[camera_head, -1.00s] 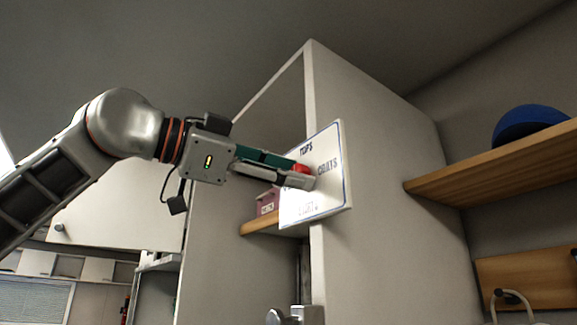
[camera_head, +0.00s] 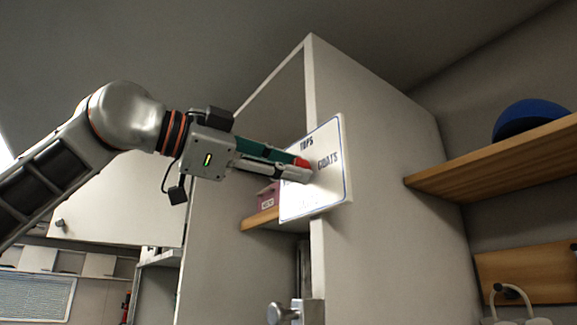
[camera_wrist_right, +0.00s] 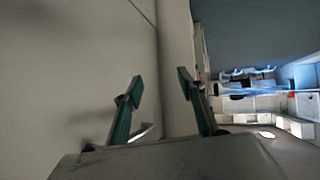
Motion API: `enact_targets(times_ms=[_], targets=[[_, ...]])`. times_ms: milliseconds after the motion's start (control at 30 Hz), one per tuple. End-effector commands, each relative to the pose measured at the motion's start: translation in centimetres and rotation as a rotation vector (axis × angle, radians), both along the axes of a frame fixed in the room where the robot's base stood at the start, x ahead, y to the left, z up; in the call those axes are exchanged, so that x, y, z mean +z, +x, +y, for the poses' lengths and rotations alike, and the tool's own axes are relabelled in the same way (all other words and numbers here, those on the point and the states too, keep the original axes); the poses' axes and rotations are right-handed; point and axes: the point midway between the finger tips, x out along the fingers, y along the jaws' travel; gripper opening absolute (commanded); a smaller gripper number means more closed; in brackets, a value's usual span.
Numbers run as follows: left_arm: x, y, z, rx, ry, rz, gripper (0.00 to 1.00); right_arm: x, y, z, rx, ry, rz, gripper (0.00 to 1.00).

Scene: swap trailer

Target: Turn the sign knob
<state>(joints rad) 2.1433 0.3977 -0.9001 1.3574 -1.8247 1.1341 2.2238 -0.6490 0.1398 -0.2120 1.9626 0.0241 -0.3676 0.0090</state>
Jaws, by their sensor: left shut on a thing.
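The sign (camera_head: 322,194) is a white board with a blue border, fixed at the front edge of a tall white cabinet. Its words "TOPS" and "COATS" are readable; the others are covered or too faint. The red knob (camera_head: 301,161) sits near the middle of the sign, mostly hidden by my fingers. My left gripper (camera_head: 306,168) reaches in from the left and is shut on the knob, close against the sign. My right gripper (camera_wrist_right: 158,98) is open and empty in the right wrist view, its two fingers apart beside a pale panel.
The tall white cabinet (camera_head: 385,190) stands behind the sign, with a pink box (camera_head: 268,196) on an inner shelf. A wooden shelf (camera_head: 490,162) with a blue rounded object (camera_head: 528,118) juts out at the right. A wooden board (camera_head: 530,279) is lower right.

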Motion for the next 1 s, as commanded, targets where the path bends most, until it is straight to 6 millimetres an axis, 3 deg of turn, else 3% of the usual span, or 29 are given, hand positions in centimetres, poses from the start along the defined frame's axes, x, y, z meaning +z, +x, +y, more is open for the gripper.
enact_targets(times_ms=[1000], targets=[[0.03, -0.19, -0.1, -0.001, 0.556, -0.765, 0.04, 0.23, 0.01, 0.02, 0.001, 0.001, 0.0, 0.4]])
